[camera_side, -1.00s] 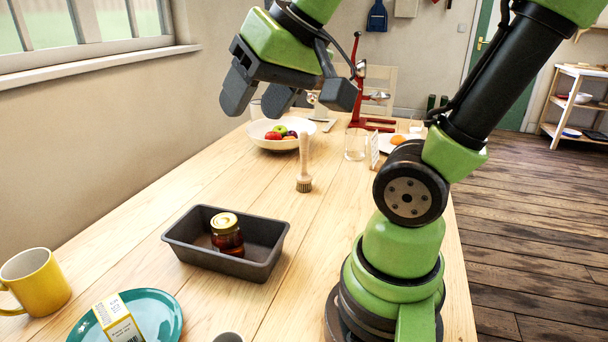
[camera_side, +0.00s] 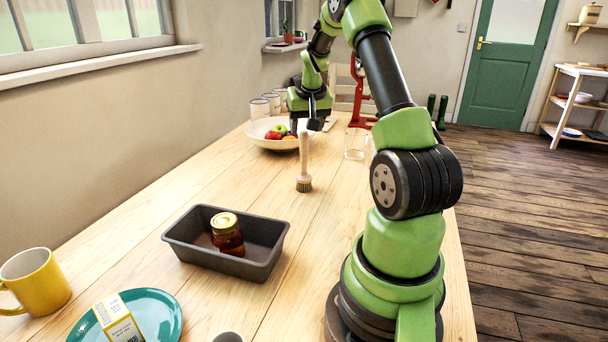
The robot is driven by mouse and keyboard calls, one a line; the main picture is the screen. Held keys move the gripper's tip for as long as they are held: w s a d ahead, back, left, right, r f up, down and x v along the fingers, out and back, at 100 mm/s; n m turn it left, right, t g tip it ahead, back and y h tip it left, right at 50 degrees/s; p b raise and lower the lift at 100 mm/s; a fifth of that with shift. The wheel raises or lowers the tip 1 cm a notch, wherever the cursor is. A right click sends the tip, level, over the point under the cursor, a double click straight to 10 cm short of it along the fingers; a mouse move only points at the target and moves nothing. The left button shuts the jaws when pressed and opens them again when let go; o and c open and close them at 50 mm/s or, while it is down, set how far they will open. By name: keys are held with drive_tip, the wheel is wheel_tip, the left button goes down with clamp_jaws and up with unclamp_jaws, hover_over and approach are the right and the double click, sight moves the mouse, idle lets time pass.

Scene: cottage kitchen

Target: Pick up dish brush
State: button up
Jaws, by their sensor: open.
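The dish brush (camera_side: 305,166) has a pale wooden handle and a dark bristle head. It stands upright on the table, bristles down, in the middle of the view. My gripper (camera_side: 307,123) is behind and just above the top of the handle in the picture, beside the fruit bowl. Its jaws are open and point downward, and they look empty. How far the jaws are from the handle in depth I cannot tell.
A bowl (camera_side: 262,141) of fruit stands at the gripper's left. A clear glass (camera_side: 355,145) is right of the brush. A dark loaf tin (camera_side: 185,256) holding a jar (camera_side: 227,238) is nearer. A yellow mug (camera_side: 38,284) and teal plate (camera_side: 165,306) are front left.

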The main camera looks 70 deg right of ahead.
sight(304, 142)
drive_tip(key=x, duration=0.7)
drive_tip(key=shift+d+r, duration=0.1)
drive_tip(key=shift+d, duration=0.2)
drive_tip(key=shift+w, duration=0.1)
clamp_jaws()
